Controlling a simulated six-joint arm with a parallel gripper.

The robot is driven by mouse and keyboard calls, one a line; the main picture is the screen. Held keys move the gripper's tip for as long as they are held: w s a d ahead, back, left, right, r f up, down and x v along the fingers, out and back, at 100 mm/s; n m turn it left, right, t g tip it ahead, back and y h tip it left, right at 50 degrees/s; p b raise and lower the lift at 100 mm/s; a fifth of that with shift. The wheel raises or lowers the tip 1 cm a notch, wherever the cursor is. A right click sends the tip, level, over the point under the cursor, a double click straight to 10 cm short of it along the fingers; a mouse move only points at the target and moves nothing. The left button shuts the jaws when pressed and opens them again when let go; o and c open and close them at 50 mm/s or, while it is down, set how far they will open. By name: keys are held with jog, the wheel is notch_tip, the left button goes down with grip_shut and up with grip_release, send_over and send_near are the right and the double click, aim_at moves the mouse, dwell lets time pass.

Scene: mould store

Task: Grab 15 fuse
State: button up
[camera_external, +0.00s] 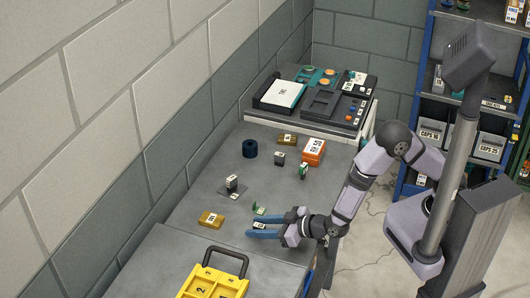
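My gripper (252,227), with two blue fingers, reaches left low over the grey bench. Its fingers are apart. A small piece with a white label (260,226) shows between them; I cannot tell whether they touch it. A small green piece (260,210) with a pale label lies just beyond the far finger. Other small labelled pieces are a dark upright one on a plate (232,183), a dark one (279,159), a green one (303,171) and an amber block (211,219). The labels are too small to read, so I cannot tell which is the 15 fuse.
A yellow numbered tray (214,284) with a dark handle stands at the near end. An orange box (313,151), a dark blue ring (250,149) and a brown block (287,139) stand farther back. Dark trays (336,106) fill the far end. A wall borders the left.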

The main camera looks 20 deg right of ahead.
aim_at(254, 226)
jog(key=shift+p+x, duration=0.5)
jog(key=shift+x, duration=1.55)
grip_shut()
jog(key=shift+r, duration=0.1)
notch_tip(254, 226, up, 10)
jog(key=shift+b, duration=0.45)
